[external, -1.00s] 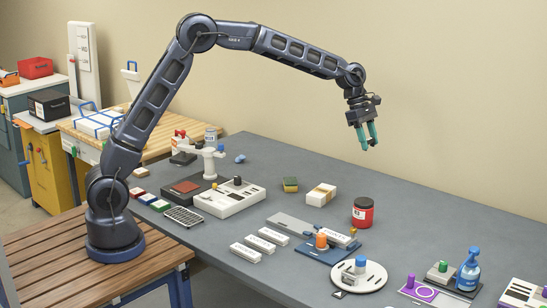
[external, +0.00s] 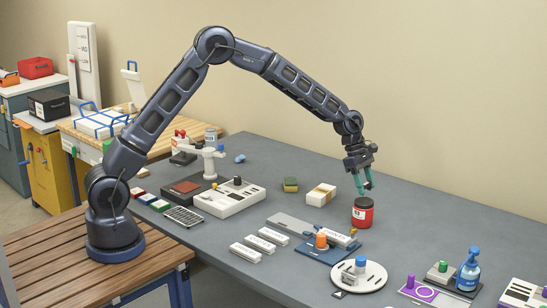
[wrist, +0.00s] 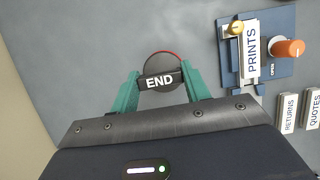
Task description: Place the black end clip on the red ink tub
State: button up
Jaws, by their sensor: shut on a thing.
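The red ink tub (external: 362,216) with a dark lid stands on the grey bench, right of its middle. My gripper (external: 364,188) is directly above it, pointing down with green fingers. In the wrist view my gripper (wrist: 160,84) is shut on the black end clip (wrist: 159,81), which bears the word END. Below the clip in that view the tub's round dark lid (wrist: 162,62) shows with a thin red rim. The clip lies over the lid; I cannot tell whether it touches it.
A blue fixture with an orange knob (external: 321,240) and a round white plate (external: 372,278) lie nearer the front.

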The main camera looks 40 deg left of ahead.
aim_at(367, 202)
jog(key=shift+f, duration=1.45)
jog(key=shift+f, duration=0.15)
jog(key=o, duration=0.9)
jog(key=shift+o, duration=0.2)
